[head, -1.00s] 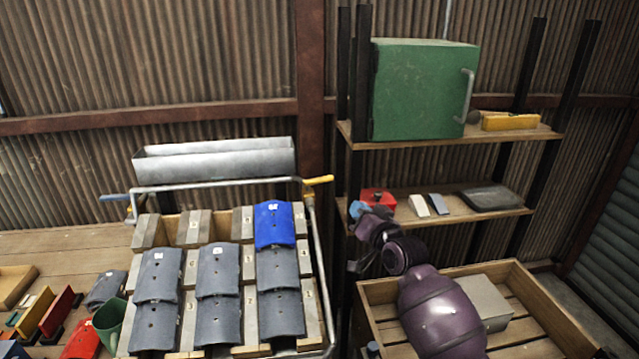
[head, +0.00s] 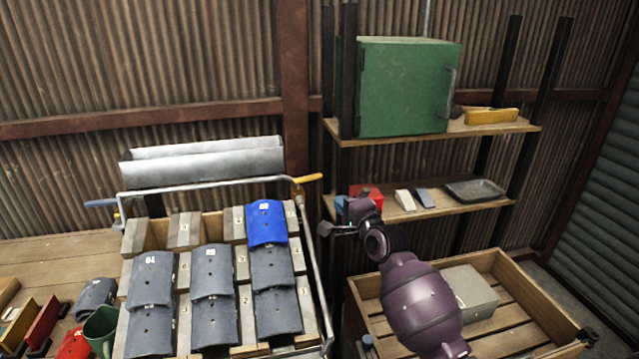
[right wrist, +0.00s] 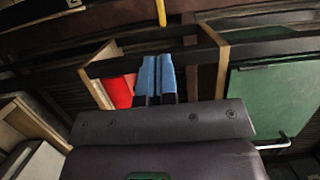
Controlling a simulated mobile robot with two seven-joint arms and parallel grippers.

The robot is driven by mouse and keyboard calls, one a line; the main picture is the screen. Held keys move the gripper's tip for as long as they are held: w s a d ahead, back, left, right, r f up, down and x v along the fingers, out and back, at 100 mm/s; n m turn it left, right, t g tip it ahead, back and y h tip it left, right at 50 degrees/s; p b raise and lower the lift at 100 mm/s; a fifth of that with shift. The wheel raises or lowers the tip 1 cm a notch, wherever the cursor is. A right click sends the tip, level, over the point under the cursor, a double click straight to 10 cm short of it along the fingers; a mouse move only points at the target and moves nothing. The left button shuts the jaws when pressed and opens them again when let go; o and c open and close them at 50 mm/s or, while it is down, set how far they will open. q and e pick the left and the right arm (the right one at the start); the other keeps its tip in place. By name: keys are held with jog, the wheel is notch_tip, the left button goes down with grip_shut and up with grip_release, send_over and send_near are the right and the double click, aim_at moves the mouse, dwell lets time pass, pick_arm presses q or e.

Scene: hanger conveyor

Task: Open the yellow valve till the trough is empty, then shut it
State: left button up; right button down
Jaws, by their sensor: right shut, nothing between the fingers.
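The grey metal trough (head: 200,165) stands behind the tile rack in the head view. Whether anything is in it cannot be told. The yellow valve handle (head: 308,178) sticks out to the right at the right end of the pipe frame below the trough. It also appears as a yellow bar at the top of the right wrist view (right wrist: 162,12). My right gripper (head: 340,204) is to the right of and below the yellow handle, apart from it. Its blue fingers (right wrist: 156,75) are together and empty. My left gripper is out of view.
A blue handle (head: 101,202) is at the pipe's left end. Numbered tiles lie on the rack (head: 136,237). At right stand a shelf (head: 420,214) with a red box (head: 367,195), a green cabinet (head: 405,90) and a wooden crate (head: 520,267).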

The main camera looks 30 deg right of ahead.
aim_at(318, 178)
jog(key=w, duration=1.1)
jog(key=shift+w+a, duration=0.1)
jog(key=shift+w, duration=0.3)
jog(key=shift+w+d, duration=0.2)
jog(key=shift+w, duration=0.2)
jog(key=shift+w+d+b, duration=0.15)
jog(key=shift+w+b, duration=0.1)
jog(key=shift+b, duration=0.1)
jog(key=shift+w+d+b, duration=0.1)
jog(key=shift+w+b, duration=0.3)
jog(key=shift+w, duration=0.4)
